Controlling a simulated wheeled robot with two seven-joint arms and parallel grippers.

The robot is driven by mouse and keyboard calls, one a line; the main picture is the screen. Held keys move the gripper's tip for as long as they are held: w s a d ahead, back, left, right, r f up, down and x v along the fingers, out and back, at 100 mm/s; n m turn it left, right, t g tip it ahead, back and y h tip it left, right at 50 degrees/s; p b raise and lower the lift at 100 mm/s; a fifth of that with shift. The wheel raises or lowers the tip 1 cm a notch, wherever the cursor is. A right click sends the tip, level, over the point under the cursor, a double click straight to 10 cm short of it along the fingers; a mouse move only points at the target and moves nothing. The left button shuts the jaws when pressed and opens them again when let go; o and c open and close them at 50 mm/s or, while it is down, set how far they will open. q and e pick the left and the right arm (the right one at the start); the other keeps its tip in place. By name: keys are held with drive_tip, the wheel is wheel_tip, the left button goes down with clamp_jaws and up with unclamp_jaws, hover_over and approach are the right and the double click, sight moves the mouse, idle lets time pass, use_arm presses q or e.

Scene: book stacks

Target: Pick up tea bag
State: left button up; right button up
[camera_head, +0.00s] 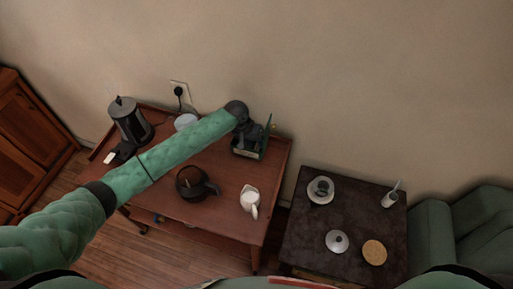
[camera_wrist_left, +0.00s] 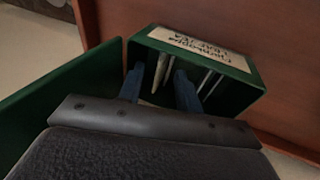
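The green tea box (camera_head: 262,153) stands open at the right back of the wooden table, its lid upright. In the left wrist view the box (camera_wrist_left: 243,88) has a cream label on its rim. Several thin tea bags stand on edge inside. My left gripper (camera_head: 245,138) is over the box. In the left wrist view its two blue fingers (camera_wrist_left: 160,80) reach into the box, apart, on either side of a pale tea bag (camera_wrist_left: 162,68). Gaps show between the fingers and the bag. My right gripper is not in view.
On the wooden table (camera_head: 225,215) are a black kettle (camera_head: 130,122), a dark teapot (camera_head: 193,184) and a white jug (camera_head: 250,199). A dark side table (camera_head: 300,240) holds a cup on a saucer (camera_head: 320,190), a white lid (camera_head: 337,241), and a cork coaster (camera_head: 374,252).

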use_arm(q)
clamp_jaws()
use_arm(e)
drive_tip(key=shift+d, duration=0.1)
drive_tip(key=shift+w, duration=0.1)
use_arm(q)
drive_tip(key=shift+d, duration=0.1)
